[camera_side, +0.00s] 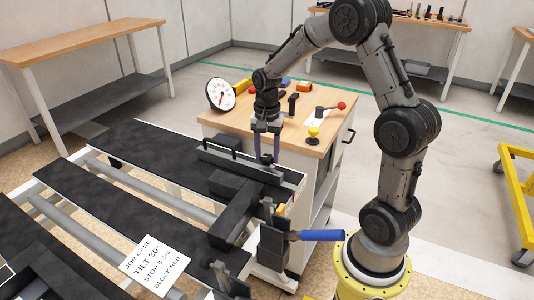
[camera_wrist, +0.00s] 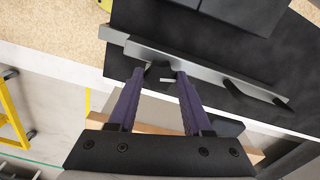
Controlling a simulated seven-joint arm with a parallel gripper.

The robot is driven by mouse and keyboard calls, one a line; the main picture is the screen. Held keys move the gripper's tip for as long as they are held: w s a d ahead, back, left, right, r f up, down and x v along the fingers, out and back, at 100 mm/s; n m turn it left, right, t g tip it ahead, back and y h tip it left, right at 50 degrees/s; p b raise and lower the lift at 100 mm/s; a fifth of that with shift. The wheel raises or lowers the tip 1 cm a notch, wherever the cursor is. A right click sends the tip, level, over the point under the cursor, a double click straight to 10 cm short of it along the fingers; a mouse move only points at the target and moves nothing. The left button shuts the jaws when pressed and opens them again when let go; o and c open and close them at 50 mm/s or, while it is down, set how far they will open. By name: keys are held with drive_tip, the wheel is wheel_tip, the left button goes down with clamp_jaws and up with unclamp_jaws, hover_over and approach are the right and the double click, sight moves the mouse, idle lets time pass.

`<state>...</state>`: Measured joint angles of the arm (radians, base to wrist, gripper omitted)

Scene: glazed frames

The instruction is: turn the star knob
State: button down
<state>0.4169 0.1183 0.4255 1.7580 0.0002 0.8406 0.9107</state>
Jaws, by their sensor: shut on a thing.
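My gripper (camera_side: 267,160) points down at the right end of the black-topped machine, beside its long fence bar (camera_side: 235,163). In the wrist view its two purple fingers (camera_wrist: 160,73) stand a little apart, closed on a small dark piece with a pale edge. This piece, which I take to be the star knob (camera_wrist: 160,71), sits against the grey bar (camera_wrist: 205,71). The fingers partly hide it, and its star shape is not clear. In the side view the knob is too small and covered to make out.
A blue handle (camera_side: 322,236) juts right from the machine's near end. A job card (camera_side: 154,265) reads tilt 30°, stop 8 cm, block red. The wooden cabinet behind holds a dial (camera_side: 220,94), a red-ball lever (camera_side: 341,106) and a yellow knob (camera_side: 313,132).

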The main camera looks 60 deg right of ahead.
sight(266, 157)
drive_tip(key=shift+r+m, duration=0.15)
drive_tip(key=shift+m, duration=0.35)
drive_tip(key=shift+c, duration=1.6)
unclamp_jaws()
wheel_tip(266, 157, up, 14)
drive_tip(key=shift+a, duration=0.1)
